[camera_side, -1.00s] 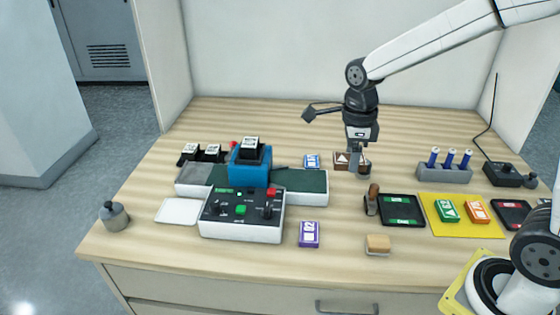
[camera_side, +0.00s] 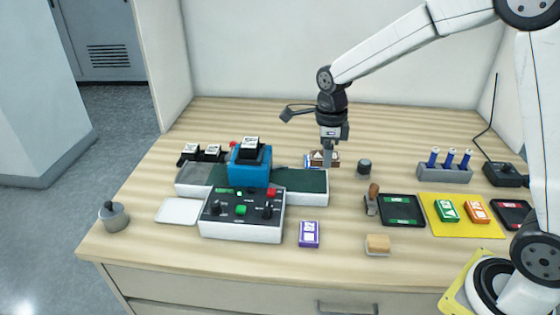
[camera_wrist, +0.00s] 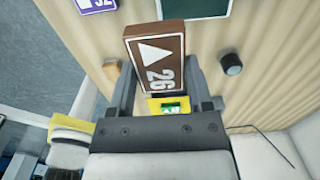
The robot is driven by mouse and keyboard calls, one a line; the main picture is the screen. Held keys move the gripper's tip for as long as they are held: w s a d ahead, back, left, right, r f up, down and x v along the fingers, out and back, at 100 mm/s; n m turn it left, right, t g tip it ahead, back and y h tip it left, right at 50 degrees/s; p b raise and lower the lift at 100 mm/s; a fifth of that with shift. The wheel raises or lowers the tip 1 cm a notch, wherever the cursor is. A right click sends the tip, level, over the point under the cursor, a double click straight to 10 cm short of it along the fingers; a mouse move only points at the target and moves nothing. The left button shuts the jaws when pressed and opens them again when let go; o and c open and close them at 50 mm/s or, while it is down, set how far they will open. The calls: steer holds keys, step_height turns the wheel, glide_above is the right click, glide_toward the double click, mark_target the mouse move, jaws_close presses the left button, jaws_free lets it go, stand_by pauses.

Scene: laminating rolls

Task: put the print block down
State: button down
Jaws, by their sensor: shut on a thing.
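The print block is brown with a white triangle and "26" on its face (camera_wrist: 158,58). My gripper (camera_wrist: 160,72) is shut on it, one finger on each side. In the side view the block (camera_side: 318,157) is just behind the right part of the dark green bed (camera_side: 312,183), below my gripper (camera_side: 327,154).
A dark round knob (camera_side: 364,167) stands to the right of the block, with bare wood around it. The blue press (camera_side: 249,170) is on the left, behind the control box (camera_side: 242,217). A holder with blue-topped pieces (camera_side: 444,174) stands further right.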

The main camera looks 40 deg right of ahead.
glide_above(303, 180)
steer(key=s, duration=0.1)
step_height(303, 180, down, 6)
steer(key=shift+s+d+r, duration=0.1)
steer(key=shift+s+r, duration=0.05)
steer(key=shift+r, duration=0.1)
steer(key=shift+w+f, duration=0.4)
steer(key=shift+w+f, duration=0.3)
steer(key=shift+f, duration=1.55)
steer(key=shift+f, duration=0.15)
jaws_free()
